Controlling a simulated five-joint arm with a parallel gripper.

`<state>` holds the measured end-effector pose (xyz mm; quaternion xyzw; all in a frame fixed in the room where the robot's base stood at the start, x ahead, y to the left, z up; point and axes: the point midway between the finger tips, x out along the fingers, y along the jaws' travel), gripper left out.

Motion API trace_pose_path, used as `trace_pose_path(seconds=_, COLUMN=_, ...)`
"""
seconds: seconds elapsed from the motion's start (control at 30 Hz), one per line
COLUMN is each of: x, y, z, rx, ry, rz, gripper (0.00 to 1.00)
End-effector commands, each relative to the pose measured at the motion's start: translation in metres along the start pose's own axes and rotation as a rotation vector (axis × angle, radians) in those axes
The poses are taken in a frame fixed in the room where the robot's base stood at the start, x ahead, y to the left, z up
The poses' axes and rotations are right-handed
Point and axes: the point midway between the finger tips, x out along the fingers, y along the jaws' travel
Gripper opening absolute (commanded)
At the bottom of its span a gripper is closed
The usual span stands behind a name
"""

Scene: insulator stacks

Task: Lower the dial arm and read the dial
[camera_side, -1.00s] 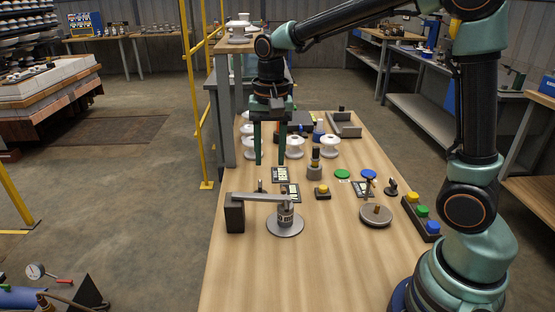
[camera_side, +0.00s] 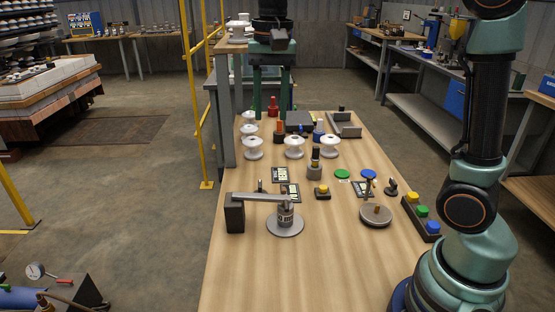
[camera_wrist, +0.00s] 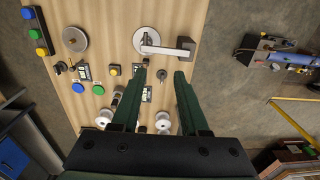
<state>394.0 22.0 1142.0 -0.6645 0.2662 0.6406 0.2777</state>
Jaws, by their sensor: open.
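A grey arm (camera_side: 262,197) reaches out from a dark block (camera_side: 235,213) over a round metal plate (camera_side: 285,228) at the near left of the bench. A small banded cylinder (camera_side: 286,214) stands on the plate, under the arm's free end. I take this to be the dial arm; no dial face is readable. In the wrist view the arm (camera_wrist: 165,50) and plate (camera_wrist: 144,38) lie beyond my fingertips. My gripper (camera_side: 271,108) is open and empty, high at the far end of the bench. Its fingers (camera_wrist: 162,72) are well apart and touch nothing.
Several white insulators (camera_side: 294,147) stand at the bench's far half. Green (camera_side: 342,174) and blue (camera_side: 368,174) discs, a yellow-topped button (camera_side: 322,191), a second round plate (camera_side: 376,215) and a coloured button strip (camera_side: 422,218) lie nearer. The front of the bench (camera_side: 300,280) is clear.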

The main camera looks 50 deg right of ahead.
Motion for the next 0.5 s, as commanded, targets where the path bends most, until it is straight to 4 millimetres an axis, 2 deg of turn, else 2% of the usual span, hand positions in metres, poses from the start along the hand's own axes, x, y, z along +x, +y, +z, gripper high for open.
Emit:
trace_pose_path(seconds=0.07, x=0.010, y=0.002, z=-0.001, rx=0.001, ry=-0.007, rz=0.008, gripper=0.44)
trace_pose_path(seconds=0.3, x=0.086, y=0.024, z=-0.004, rx=0.001, ry=-0.039, rz=0.043, gripper=0.44)
trace_pose_path(seconds=0.4, x=0.104, y=0.031, z=-0.004, rx=0.000, ry=-0.045, rz=0.048, gripper=0.44)
trace_pose_path(seconds=0.5, x=0.113, y=0.033, z=-0.004, rx=-0.001, ry=-0.045, rz=0.048, gripper=0.44)
